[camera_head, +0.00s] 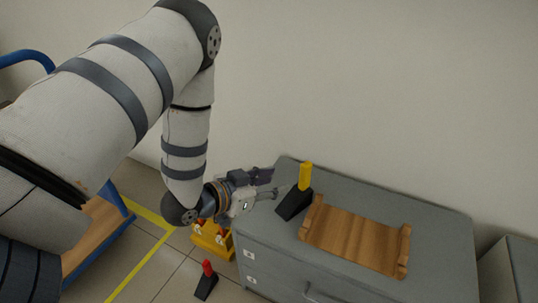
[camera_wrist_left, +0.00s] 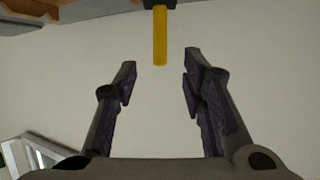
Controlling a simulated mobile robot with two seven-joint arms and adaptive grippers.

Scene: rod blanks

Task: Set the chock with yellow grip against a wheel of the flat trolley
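The chock with yellow grip, a dark wedge with an upright yellow handle (camera_head: 305,176), stands on the grey cabinet top near its left end. In the left wrist view its yellow grip (camera_wrist_left: 160,38) shows beyond the fingertips, lined up with the gap between them. My left gripper (camera_head: 270,184) is open and empty, just left of the chock and apart from it; its spread fingers also show in the left wrist view (camera_wrist_left: 160,66). The flat trolley, with a wooden deck (camera_head: 98,236) and blue frame, is at the left, partly behind my arm. Its wheels are not visible. My right gripper is not in view.
A wooden tray (camera_head: 355,238) lies on the grey cabinet (camera_head: 430,213), right beside the chock. A red-gripped chock (camera_head: 206,281) and a yellow crate (camera_head: 226,252) are on the floor left of the cabinet. Yellow floor tape (camera_head: 146,262) runs between trolley and crate.

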